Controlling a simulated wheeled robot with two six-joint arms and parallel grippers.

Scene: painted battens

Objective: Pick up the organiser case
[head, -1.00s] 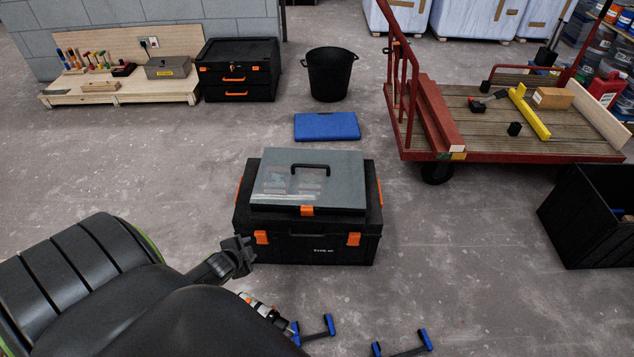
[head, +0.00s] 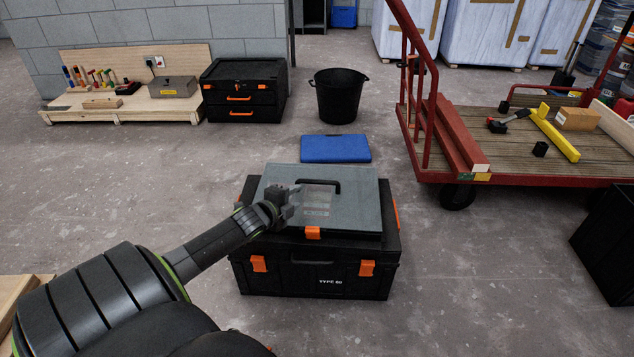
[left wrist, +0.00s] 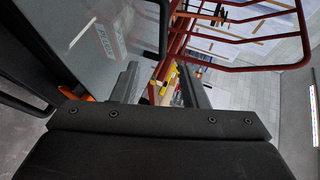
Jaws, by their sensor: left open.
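The organiser case (head: 352,200) is a flat grey case with a clear lid window, a black handle and an orange latch. It lies flat on top of a black toolbox (head: 320,280) with orange latches. My left gripper (head: 290,203) is open, with its fingers over the left part of the case, left of the handle (head: 323,184). I cannot tell whether it touches the lid. In the left wrist view the open fingers (left wrist: 158,88) show beside the case's lid (left wrist: 100,35); nothing is between them. My right gripper is not in view.
A blue case (head: 335,148) lies on the floor behind the toolbox, with a black bucket (head: 339,97) beyond. A red trolley (head: 510,180) stands to the right and a black crate (head: 605,245) at the right edge. Floor on both sides of the toolbox is clear.

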